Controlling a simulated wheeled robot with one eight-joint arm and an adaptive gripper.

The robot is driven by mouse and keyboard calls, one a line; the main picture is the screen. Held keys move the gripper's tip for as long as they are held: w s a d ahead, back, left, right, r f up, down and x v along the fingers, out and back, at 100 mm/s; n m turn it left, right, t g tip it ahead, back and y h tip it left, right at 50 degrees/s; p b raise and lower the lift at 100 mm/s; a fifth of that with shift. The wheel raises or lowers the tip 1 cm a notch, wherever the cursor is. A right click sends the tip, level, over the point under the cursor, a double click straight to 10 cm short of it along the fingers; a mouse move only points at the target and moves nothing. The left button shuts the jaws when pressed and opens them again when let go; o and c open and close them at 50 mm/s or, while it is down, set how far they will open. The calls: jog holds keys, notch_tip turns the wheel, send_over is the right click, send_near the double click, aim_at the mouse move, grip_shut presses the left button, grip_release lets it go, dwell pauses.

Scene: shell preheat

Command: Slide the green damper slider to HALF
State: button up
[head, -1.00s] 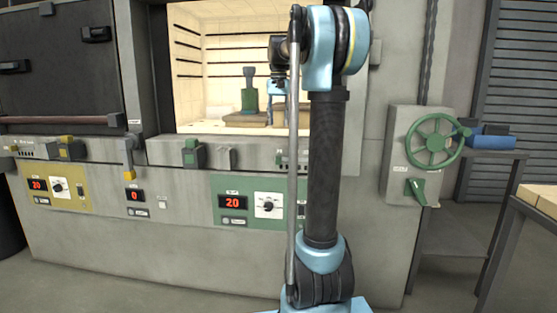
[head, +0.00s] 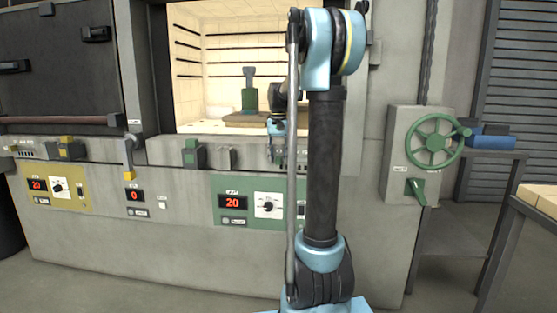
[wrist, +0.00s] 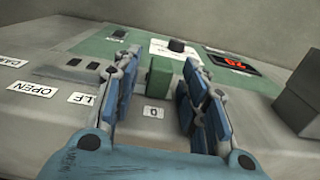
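The green damper slider (wrist: 161,76) shows in the wrist view as an upright green block between my gripper's fingers. My gripper (wrist: 159,68) is open around it, with a visible gap on each side. An OPEN label (wrist: 33,89) lies to the left. In the head view my gripper (head: 277,152) is low against the console ledge, and I cannot make out the slider there.
A grey block (wrist: 302,105) stands to the right in the wrist view. A green panel (head: 249,218) with a red display and knob is below the ledge. Green (head: 192,153) and grey (head: 226,157) handles stand left of my gripper. The lit chamber opening (head: 215,60) is above.

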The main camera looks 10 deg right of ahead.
aim_at(293, 157)
jog(key=shift+f, duration=0.3)
grip_shut()
jog(key=shift+s+d, duration=0.3)
jog(key=shift+d, duration=0.65)
jog(key=shift+s+d, duration=0.35)
jog(key=shift+d, duration=0.6)
jog(key=shift+s+d, duration=0.3)
jog(key=shift+d, duration=0.65)
grip_release()
